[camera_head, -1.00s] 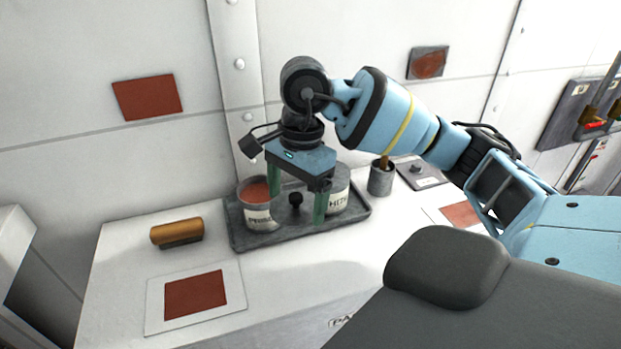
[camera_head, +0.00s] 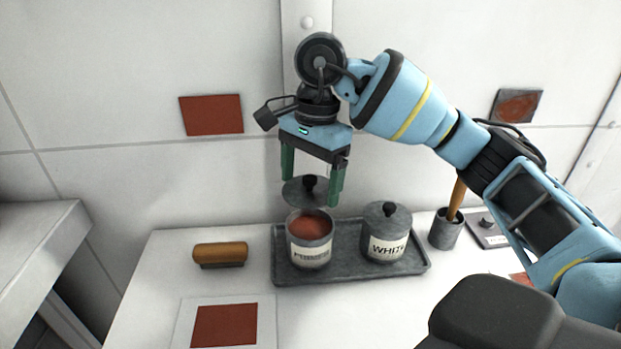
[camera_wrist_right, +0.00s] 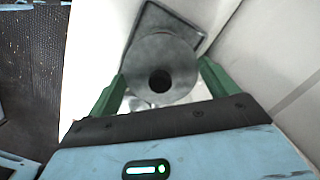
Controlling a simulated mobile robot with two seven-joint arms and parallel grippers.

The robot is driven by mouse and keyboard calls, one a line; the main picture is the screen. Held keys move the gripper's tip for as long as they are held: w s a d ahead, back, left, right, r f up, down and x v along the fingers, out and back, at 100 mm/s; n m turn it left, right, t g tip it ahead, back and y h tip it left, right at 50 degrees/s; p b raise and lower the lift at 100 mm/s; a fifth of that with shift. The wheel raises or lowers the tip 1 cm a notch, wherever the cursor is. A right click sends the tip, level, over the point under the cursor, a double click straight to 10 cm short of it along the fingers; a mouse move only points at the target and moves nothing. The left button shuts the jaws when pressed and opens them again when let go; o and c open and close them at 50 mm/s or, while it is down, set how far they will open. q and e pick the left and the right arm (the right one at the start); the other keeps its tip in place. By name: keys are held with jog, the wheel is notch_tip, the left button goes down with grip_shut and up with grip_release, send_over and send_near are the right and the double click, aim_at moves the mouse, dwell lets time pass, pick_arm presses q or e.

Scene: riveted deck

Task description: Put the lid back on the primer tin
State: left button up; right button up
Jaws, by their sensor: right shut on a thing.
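My right gripper (camera_head: 311,188) is shut on the grey round lid (camera_head: 292,192) with its black knob, and holds it raised. The lid also shows between the green fingers in the right wrist view (camera_wrist_right: 150,55). The primer tin (camera_head: 311,256) stands open and upright on the tray, with red-brown primer inside and a label on its front. In the head view the lid hangs just above and slightly behind the tin's mouth, apart from it. In the wrist view the lid hides most of what is below. My left gripper is not in view.
The grey tray (camera_head: 350,272) also bears a lidded tin marked WHITE (camera_head: 386,234), right of the primer tin. A brush stands in a grey cup (camera_head: 446,231) at the right. A brown-topped block (camera_head: 220,254) and a red swatch card (camera_head: 224,325) lie left.

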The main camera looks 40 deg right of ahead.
aim_at(310, 198)
jog(key=shift+f+b, duration=0.6)
jog(key=shift+f, duration=0.55)
notch_tip(310, 198, down, 2)
jog(key=shift+f+b, duration=0.1)
jog(key=shift+b, duration=0.55)
jog(key=shift+f+b, duration=0.3)
jog(key=shift+f, duration=0.3)
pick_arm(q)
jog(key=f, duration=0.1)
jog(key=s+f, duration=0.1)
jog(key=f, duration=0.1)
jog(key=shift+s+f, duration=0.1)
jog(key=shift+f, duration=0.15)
pick_arm(e)
jog(key=shift+f, duration=0.35)
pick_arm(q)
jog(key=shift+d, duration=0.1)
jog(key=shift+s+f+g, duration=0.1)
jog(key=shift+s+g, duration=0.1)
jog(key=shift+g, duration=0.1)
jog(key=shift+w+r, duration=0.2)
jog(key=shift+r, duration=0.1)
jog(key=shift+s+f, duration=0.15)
pick_arm(e)
jog(key=shift+f, duration=0.1)
